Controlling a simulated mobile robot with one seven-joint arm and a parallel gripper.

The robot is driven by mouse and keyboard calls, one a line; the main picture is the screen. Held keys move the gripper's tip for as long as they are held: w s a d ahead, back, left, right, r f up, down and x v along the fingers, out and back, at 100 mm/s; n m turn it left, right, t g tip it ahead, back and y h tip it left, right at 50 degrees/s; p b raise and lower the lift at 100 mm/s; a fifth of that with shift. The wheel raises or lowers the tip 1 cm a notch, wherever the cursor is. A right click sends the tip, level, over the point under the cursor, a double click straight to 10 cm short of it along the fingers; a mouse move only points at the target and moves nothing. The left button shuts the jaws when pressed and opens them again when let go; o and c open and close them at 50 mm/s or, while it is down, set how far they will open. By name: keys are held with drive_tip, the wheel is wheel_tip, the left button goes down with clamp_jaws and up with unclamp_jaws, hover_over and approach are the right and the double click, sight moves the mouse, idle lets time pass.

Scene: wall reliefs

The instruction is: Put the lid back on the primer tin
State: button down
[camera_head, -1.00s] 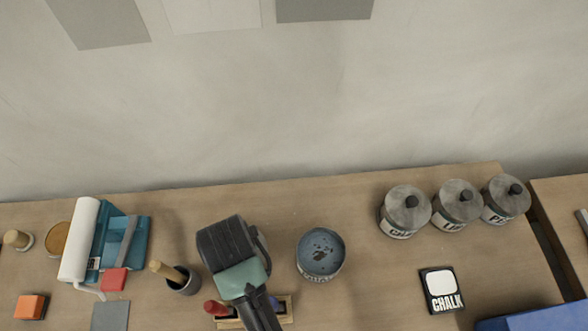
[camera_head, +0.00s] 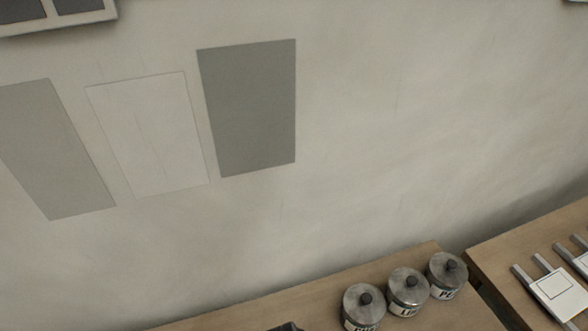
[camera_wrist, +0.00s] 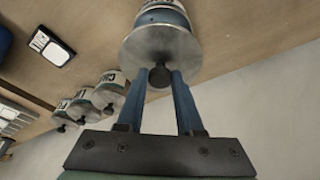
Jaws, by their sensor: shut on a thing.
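In the wrist view, my gripper (camera_wrist: 160,73) has its two blue fingers around the dark knob (camera_wrist: 160,77) of a round grey metal lid (camera_wrist: 160,50). It is shut on that knob. The primer tin (camera_wrist: 163,14), with a pale label and a blue-grey upper band, shows directly beyond the lid. The lid covers the tin's mouth from this angle. I cannot tell whether the lid touches the rim or hovers just above it. The tin and lid are out of the head view, where only a dark bit of my arm shows at the bottom edge.
Three lidded tins (camera_head: 363,305) stand in a row on the wooden bench (camera_head: 270,312); they also show in the wrist view (camera_wrist: 112,82). A chalk box (camera_wrist: 51,46) lies near them. A second bench (camera_head: 500,262) stands right, across a gap. The wall (camera_head: 400,130) rises behind.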

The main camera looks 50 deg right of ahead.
wheel_tip(320, 180, down, 3)
drive_tip(key=b, duration=0.3)
drive_tip(key=shift+f, duration=0.2)
drive_tip(key=shift+f+b, duration=0.65)
drive_tip(key=shift+f, duration=0.35)
drive_tip(key=shift+p, duration=0.55)
drive_tip(key=shift+f+p, duration=0.2)
drive_tip(key=shift+p, duration=0.2)
idle(1.6)
unclamp_jaws()
idle(0.5)
drive_tip(key=shift+r, duration=0.1)
